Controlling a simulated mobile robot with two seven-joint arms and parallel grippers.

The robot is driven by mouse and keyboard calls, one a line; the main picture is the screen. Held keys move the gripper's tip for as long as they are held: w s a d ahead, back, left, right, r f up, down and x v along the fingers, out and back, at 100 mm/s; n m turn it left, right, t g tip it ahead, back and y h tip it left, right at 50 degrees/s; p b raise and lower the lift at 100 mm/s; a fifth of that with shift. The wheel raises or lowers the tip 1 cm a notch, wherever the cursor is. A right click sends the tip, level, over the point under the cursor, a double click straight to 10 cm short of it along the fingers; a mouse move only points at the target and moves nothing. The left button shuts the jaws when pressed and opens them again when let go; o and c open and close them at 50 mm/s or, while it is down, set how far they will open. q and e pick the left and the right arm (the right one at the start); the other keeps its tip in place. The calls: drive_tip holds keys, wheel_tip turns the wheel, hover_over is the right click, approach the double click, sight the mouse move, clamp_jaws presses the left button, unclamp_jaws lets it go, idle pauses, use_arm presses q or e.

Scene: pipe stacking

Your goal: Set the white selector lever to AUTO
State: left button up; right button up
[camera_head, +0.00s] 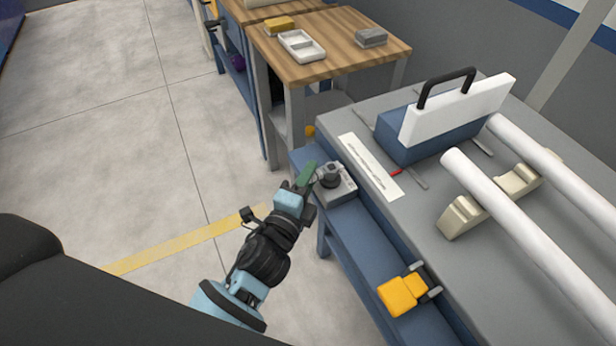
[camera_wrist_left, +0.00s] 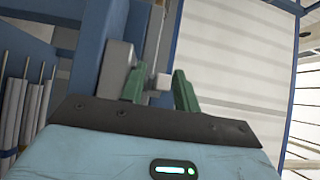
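A grey selector box (camera_head: 340,188) with a dark round knob (camera_head: 329,180) sits on the blue front ledge of the bench. In the left wrist view, the side of a grey box (camera_wrist_left: 116,72) shows by the left finger. A small pale block (camera_wrist_left: 163,81), possibly the white lever's end, shows between the fingers. My left gripper (camera_head: 306,174) is just left of the box in the head view. Its green fingers are apart in the left wrist view (camera_wrist_left: 158,84), with no clear contact on the pale block. The lever's setting and any AUTO marking cannot be read. My right gripper is out of view.
The grey bench (camera_head: 430,245) carries a blue block with a white panel (camera_head: 460,108), white pipes (camera_head: 530,230) and a cream cradle (camera_head: 465,215). A yellow part (camera_head: 402,295) sits at its front edge. A wooden table (camera_head: 335,62) stands behind. Floor on the left is free.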

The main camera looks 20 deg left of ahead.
use_arm(q)
drive_tip(key=shift+s, duration=0.1)
drive_tip(key=shift+s, duration=0.3)
drive_tip(key=s, duration=0.7)
drive_tip(key=shift+a+b, duration=0.35)
drive_tip(key=shift+a, duration=0.05)
